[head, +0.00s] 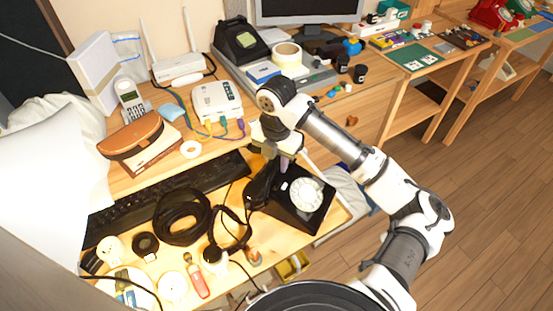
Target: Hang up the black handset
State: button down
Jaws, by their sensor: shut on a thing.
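A black dial phone (313,210) with a white dial (305,195) sits on the lower wooden surface near the middle. My gripper (275,160) is above its back left side, pointing down, and is shut on the black handset (260,190). The handset is tilted at the left edge of the phone body, its upper part partly hidden by the gripper. I cannot tell whether it touches the phone. A black cord (235,232) loops to the left of the phone.
A black keyboard (130,208), a coiled black cable (182,217) and several small items crowd the left. A second black phone (241,43), a white router (179,68) and a tape roll (287,55) stand on the shelf behind. Open floor (480,190) lies to the right.

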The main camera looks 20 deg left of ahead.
jog(key=shift+f+b, duration=0.75)
jog(key=shift+f, duration=0.3)
dwell(0.4)
jog(key=c, duration=1)
grip_release()
notch_tip(320, 180, up, 14)
jog(key=shift+f, duration=0.1)
